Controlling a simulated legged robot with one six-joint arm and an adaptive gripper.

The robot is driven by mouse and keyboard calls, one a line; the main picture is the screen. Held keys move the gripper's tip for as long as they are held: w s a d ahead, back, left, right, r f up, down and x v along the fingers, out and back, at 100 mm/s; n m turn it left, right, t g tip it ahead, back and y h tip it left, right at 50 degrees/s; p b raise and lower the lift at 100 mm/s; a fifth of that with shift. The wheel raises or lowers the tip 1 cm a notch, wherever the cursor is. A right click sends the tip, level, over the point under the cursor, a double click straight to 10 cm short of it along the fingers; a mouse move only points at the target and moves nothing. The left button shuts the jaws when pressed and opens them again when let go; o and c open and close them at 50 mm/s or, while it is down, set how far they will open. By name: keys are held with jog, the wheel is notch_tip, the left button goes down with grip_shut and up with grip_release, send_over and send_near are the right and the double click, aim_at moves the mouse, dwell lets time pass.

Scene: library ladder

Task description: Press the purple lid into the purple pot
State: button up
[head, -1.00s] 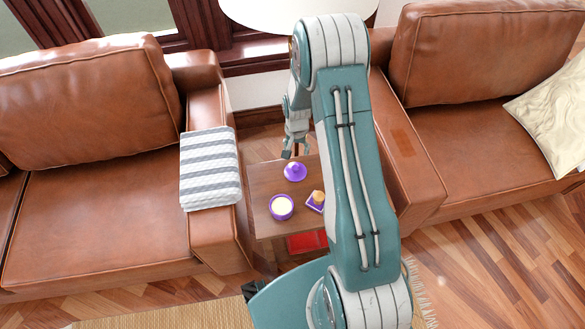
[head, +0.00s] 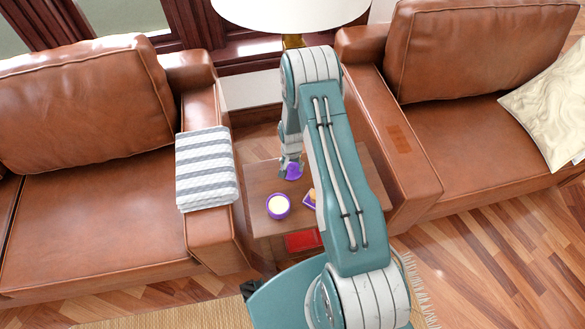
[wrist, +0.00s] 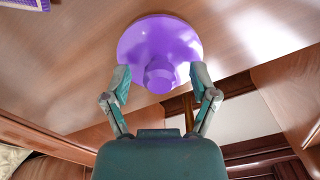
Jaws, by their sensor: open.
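The purple pot (head: 278,206), round with a pale cream inside, stands on the small wooden side table between the two sofas. The purple lid (head: 294,172) lies on the table behind the pot. In the wrist view the lid (wrist: 160,40) is a wide disc with a knob that points toward my gripper. My gripper (wrist: 161,77) is open, its fingers apart on either side of the knob; I cannot tell whether they touch the lid. In the head view my gripper (head: 289,163) is down at the lid, partly covering it.
A small purple-edged item (head: 309,200) is beside the pot, partly hidden by my arm. The table (head: 262,182) sits between brown leather sofas, with a red object (head: 303,241) below its top. A lamp (head: 290,12) stands behind. A striped towel (head: 205,168) covers the left armrest.

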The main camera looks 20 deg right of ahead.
aim_at(292, 166)
grip_shut()
dwell(0.4)
jog(key=r, duration=0.3)
jog(key=shift+s+r, duration=0.2)
jog(key=shift+r, duration=0.15)
jog(key=s+d+r, duration=0.2)
jog(key=s+r, duration=0.7)
jog(key=s, duration=0.4)
jog(key=w+a+f, duration=0.1)
jog(key=w+a, duration=0.1)
jog(key=a, duration=0.9)
jog(key=shift+a+f+n, duration=0.15)
jog(key=shift+a+n, duration=0.15)
jog(key=shift+a, duration=0.1)
